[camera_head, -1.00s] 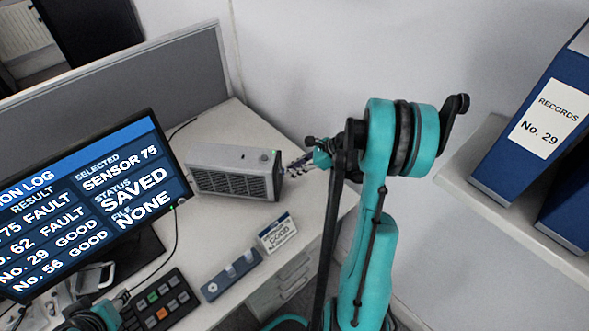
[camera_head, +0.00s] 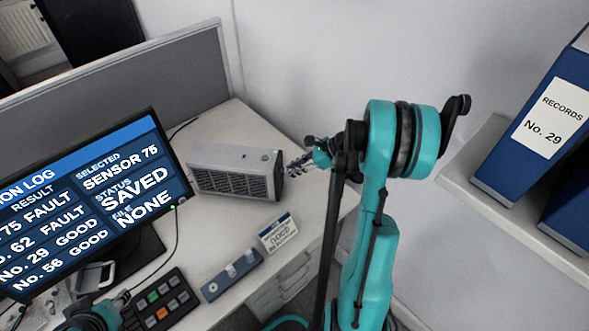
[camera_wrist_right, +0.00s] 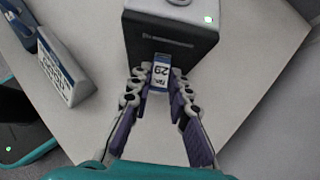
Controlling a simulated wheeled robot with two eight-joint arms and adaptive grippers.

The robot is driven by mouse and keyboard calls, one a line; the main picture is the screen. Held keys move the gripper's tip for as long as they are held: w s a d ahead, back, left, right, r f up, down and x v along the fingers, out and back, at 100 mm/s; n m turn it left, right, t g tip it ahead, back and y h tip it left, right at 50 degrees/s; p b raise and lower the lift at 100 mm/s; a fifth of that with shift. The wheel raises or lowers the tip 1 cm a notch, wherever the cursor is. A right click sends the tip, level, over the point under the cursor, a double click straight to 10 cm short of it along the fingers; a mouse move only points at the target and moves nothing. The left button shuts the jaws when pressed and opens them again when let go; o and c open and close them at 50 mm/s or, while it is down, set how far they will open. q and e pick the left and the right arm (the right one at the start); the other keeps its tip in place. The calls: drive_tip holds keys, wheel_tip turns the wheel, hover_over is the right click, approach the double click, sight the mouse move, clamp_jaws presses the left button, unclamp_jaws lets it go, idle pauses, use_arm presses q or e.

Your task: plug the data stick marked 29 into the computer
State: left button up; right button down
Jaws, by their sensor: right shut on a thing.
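The data stick marked 29 (camera_wrist_right: 162,73) is held between the fingertips of my right gripper (camera_wrist_right: 160,80), its label upside down in the right wrist view. My right gripper also shows in the head view (camera_head: 302,163), at the right end of the computer. The computer (camera_head: 237,172) is a grey box on the desk; its dark end face (camera_wrist_right: 165,50) has a narrow slot and a green light above. The stick's far end overlaps this face below the slot; I cannot tell whether they touch. My left gripper (camera_head: 92,317) is partly in view at the bottom left, its fingers unclear.
The monitor (camera_head: 85,205) shows Sensor 75, status saved, file none. A keypad (camera_head: 160,304), a blue-grey holder (camera_head: 232,276) and a small sign (camera_head: 278,233) stand on the desk (camera_head: 310,208). A blue Records No. 29 binder (camera_head: 540,125) stands on the right shelf.

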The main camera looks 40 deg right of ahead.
drive_tip(key=shift+w+a, duration=0.15)
idle(0.6)
drive_tip(key=c, duration=1.3)
unclamp_jaws()
drive_tip(key=shift+c, duration=0.2)
drive_tip(key=shift+r, duration=0.1)
drive_tip(key=p+v, duration=0.2)
drive_tip(key=v, duration=0.3)
